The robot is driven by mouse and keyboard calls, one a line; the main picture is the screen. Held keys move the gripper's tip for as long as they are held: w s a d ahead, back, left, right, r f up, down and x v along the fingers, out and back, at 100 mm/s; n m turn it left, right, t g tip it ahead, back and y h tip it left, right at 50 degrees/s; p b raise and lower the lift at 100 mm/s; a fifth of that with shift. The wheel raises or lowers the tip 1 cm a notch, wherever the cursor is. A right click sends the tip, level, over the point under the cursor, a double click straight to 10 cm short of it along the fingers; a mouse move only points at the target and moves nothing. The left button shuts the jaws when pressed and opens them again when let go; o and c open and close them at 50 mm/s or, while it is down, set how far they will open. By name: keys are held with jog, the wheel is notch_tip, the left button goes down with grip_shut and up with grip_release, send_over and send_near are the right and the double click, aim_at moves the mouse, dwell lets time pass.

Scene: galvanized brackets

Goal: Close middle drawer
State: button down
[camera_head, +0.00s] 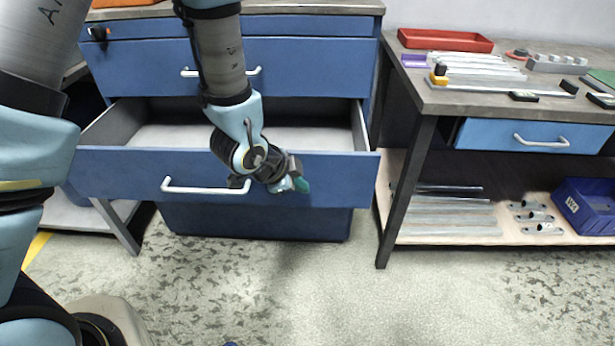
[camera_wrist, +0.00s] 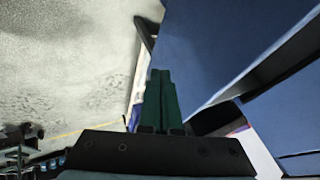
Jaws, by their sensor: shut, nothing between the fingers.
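The middle drawer (camera_head: 110,172) of the blue cabinet is pulled far out, and its grey inside looks empty. Its white bar handle (camera_head: 205,190) is on the front face. In the wrist view the green fingers (camera_wrist: 160,100) lie together, shut and empty, beside a large blue panel (camera_wrist: 215,50). I cannot tell whether the gripper touches the drawer front.
The drawer above (camera_head: 310,68) is shut. A workbench (camera_head: 440,97) stands on the right, with a red tray (camera_head: 445,41), metal parts and a shut blue drawer (camera_head: 540,135). Its lower shelf holds metal profiles and a blue bin (camera_head: 585,205). The floor (camera_head: 330,290) in front is clear.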

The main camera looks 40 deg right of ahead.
jog(key=w+d+f, duration=0.1)
jog(key=w+d+f+p, duration=0.1)
jog(key=d, duration=0.1)
jog(key=shift+w+d, duration=0.2)
jog(key=shift+d, duration=0.05)
jog(key=shift+w+d+f+p, duration=0.15)
jog(key=shift+w+d+p, duration=0.15)
jog(key=shift+w+d, duration=0.2)
